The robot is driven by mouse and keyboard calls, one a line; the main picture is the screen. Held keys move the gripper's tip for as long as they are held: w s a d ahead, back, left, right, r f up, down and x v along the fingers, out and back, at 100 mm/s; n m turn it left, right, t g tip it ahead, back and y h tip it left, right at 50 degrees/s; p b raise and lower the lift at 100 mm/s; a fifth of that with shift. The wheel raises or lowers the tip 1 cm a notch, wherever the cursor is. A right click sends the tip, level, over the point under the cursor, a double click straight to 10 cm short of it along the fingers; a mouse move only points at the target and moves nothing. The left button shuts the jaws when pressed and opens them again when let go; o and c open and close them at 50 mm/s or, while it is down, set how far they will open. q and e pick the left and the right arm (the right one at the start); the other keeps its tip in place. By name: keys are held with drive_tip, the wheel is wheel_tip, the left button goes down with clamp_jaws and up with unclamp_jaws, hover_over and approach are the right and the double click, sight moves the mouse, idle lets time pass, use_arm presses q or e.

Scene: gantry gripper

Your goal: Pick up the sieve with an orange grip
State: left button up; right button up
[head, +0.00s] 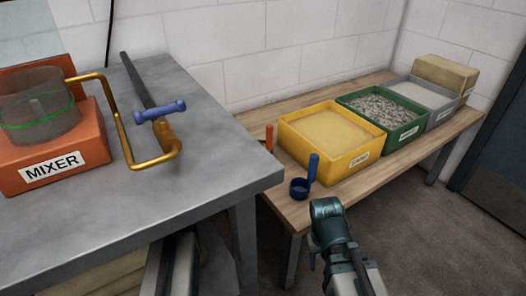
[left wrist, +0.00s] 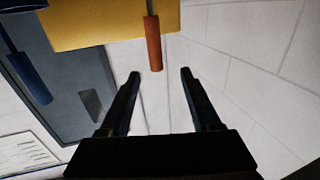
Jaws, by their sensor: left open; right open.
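The orange grip of the sieve (head: 269,138) stands up at the left end of the yellow bin. The grey bench's corner area is in front of it, and I cannot make out the sieve's bowl. In the left wrist view the orange grip (left wrist: 153,43) hangs from the top, in line with the gap between my left fingers. My left gripper (left wrist: 160,74) is open and empty; I cannot tell how far the grip is from its tips. The left gripper is hidden in the head view. My right arm (head: 329,220) is low, right of the benches; its fingers are hard to make out.
A blue-handled scoop (head: 300,187) stands close by, before the yellow bin (head: 345,165). A green bin (head: 405,133) and a grey bin (head: 442,113) follow along the wooden table (head: 390,158).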

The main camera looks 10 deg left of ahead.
sight(268, 144)
use_arm(q)
drive_tip(key=x, duration=1.2)
drive_tip(key=shift+w+d+f, duration=0.15)
drive_tip(key=shift+d+f, duration=0.05)
drive_tip(key=shift+d, duration=0.3)
clamp_jaws()
